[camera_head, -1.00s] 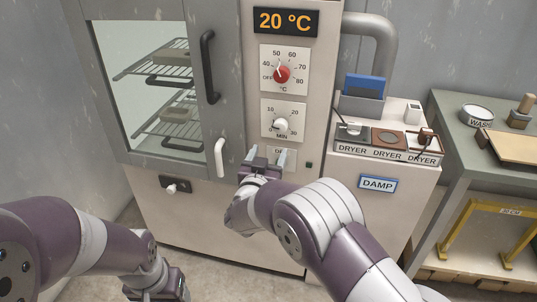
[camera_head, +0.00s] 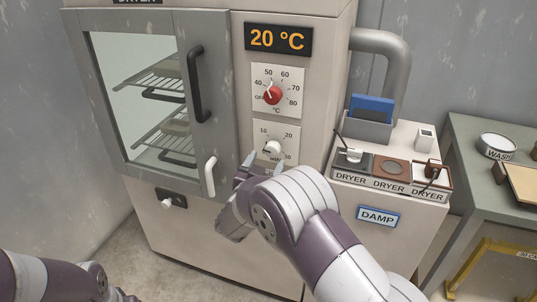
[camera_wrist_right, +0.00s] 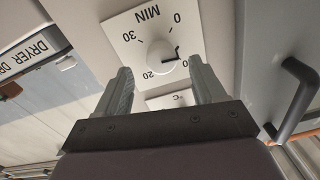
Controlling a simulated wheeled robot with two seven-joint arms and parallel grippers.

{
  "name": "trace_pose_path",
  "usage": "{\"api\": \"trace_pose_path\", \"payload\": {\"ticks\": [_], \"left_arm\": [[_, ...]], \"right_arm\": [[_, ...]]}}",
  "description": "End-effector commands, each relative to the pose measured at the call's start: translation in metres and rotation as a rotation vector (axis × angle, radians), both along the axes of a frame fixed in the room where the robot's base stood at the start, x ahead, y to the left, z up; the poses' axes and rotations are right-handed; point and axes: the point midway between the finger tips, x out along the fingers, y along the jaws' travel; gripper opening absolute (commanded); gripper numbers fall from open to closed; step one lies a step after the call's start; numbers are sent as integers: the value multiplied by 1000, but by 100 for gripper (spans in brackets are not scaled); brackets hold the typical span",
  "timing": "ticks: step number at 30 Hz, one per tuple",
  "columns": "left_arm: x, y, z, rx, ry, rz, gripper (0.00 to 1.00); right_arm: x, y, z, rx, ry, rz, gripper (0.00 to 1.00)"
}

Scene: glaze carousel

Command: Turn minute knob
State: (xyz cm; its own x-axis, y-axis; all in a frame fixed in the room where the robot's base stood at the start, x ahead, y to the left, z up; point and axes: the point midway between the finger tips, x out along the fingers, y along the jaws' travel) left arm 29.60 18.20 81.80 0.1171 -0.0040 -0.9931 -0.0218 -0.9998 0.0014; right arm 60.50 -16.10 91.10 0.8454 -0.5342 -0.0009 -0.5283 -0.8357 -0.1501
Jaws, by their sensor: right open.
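The minute knob (camera_head: 272,148) is white and round with a dark pointer mark. It sits on a white dial plate numbered in tens, on the dryer's front panel. In the right wrist view the knob (camera_wrist_right: 161,56) shows just beyond the fingertips, on the plate marked MIN. My right gripper (camera_head: 262,162) is open just below the knob in the head view. In the wrist view its fingers (camera_wrist_right: 165,85) are spread to either side, with nothing between them. My left gripper is not clearly visible; only part of my left arm shows at the lower left.
A red temperature knob (camera_head: 272,95) sits above, under the 20 °C display (camera_head: 278,39). The dryer door has a black handle (camera_head: 199,85) and a white latch handle (camera_head: 210,176) to the left. A side shelf with small trays (camera_head: 392,168) stands right.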

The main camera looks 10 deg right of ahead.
Motion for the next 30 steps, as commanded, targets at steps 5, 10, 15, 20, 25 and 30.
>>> {"api": "trace_pose_path", "payload": {"ticks": [5,10,15,20,25,30], "left_arm": [[0,0,-2,0,0,0,69],[0,0,-2,0,0,0,69],[0,0,-2,0,0,0,69],[0,0,-2,0,0,0,69],[0,0,-2,0,0,0,69],[0,0,-3,0,0,0,69]], "right_arm": [[29,-18,0,0,-1,0,69],[39,-24,0,-1,0,1,69],[40,-24,0,-1,0,2,69],[40,-24,0,-1,0,2,37],[40,-24,0,0,1,2,14],[40,-24,0,2,0,2,14]]}}
